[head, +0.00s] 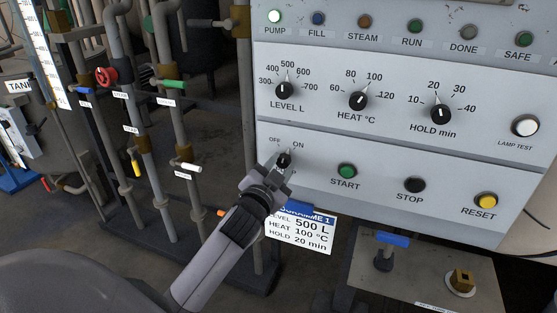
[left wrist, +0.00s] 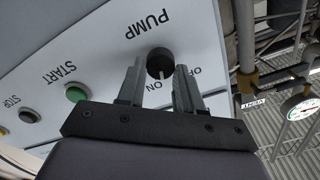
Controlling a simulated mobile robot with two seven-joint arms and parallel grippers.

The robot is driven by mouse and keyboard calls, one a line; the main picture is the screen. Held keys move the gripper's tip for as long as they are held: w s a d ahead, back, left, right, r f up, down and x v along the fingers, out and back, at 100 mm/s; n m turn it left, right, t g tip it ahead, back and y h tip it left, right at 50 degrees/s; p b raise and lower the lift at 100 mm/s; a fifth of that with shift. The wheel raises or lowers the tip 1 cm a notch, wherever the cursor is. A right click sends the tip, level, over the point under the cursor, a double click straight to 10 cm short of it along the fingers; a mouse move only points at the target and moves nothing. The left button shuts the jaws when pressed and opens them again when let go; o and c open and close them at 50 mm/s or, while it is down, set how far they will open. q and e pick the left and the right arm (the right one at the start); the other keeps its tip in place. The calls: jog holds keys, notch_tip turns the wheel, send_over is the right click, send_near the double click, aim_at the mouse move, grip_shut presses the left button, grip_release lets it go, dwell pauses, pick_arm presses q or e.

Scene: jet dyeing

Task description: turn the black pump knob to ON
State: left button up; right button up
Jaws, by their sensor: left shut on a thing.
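The black pump knob (head: 284,160) is on the lower left of the grey control panel, below the OFF and ON labels. My left gripper (head: 274,170) reaches it from below left, with its fingers at the knob and hiding part of it. In the left wrist view, upside down, the knob (left wrist: 160,62) shows between the two fingertips of my left gripper (left wrist: 157,75), which is shut on it. A pale mark on the knob seems to face the ON label, but its exact angle is hard to tell. My right gripper is not in view.
The green START (head: 347,171), black STOP (head: 414,185) and yellow RESET (head: 486,201) buttons lie right of the knob. A programme card (head: 300,234) hangs below the panel, close to my left gripper. Pipes with coloured valve handles stand at the left.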

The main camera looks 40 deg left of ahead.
pick_arm(q)
jog(key=shift+m+p, duration=0.35)
jog(key=shift+m, duration=0.45)
jog(key=shift+m+p, duration=0.4)
jog(key=shift+m, duration=0.5)
jog(key=shift+f+m, duration=0.1)
jog(key=shift+m, duration=0.2)
jog(key=o, duration=1)
jog(key=shift+o, duration=0.2)
jog(key=v, duration=0.7)
